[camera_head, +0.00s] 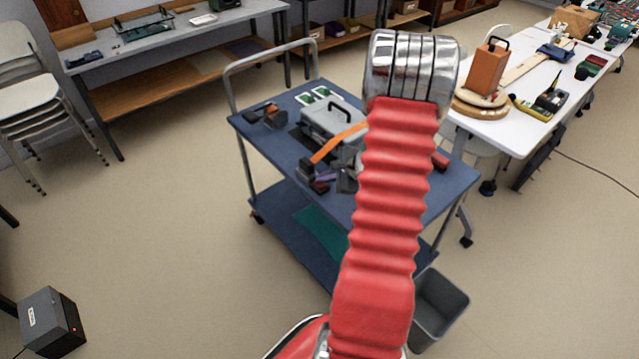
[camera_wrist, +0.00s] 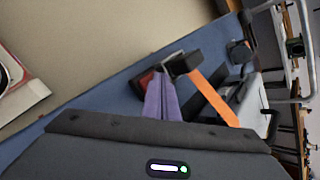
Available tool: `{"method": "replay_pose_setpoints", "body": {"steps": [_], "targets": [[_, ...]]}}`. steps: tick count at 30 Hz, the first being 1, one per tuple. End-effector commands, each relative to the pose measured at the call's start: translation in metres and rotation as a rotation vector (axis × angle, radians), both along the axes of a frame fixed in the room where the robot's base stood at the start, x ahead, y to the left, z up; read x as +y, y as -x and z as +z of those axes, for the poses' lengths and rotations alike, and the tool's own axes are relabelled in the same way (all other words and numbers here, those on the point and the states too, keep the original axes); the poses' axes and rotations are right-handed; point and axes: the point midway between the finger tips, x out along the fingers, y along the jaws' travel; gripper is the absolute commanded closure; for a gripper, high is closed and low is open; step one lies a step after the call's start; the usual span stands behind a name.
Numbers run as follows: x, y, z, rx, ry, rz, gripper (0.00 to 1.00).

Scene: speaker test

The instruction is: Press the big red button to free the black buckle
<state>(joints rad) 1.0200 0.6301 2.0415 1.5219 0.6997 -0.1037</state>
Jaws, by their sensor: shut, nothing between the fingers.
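An orange strap (camera_head: 338,143) lies across the grey case (camera_head: 326,121) on the blue cart in the head view. Its left end meets dark blocks (camera_head: 309,172), where the black buckle seems to be. In the wrist view the strap (camera_wrist: 213,98) ends at a black block (camera_wrist: 186,63), likely the buckle. A dull red patch (camera_wrist: 146,78) shows beside that block; I cannot tell whether it is the big red button.
The blue cart (camera_head: 272,143) has a metal handle (camera_head: 232,80) at its left end. A white table (camera_head: 525,120) with tools stands at right, a grey bin (camera_head: 440,303) in front, a dark box (camera_head: 50,325) at lower left.

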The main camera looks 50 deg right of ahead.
Motion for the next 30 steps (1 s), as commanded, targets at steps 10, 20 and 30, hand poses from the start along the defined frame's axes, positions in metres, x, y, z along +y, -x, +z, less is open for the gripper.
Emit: {"method": "replay_pose_setpoints", "body": {"steps": [10, 20, 30], "targets": [[0.0, 0.0, -0.003, 0.001, 0.0, 0.0, 1.0], [0.0, 0.0, -0.001, 0.001, 0.0, 0.0, 1.0], [0.0, 0.0, 0.013, 0.0, 0.0, 0.0, 1.0]]}}
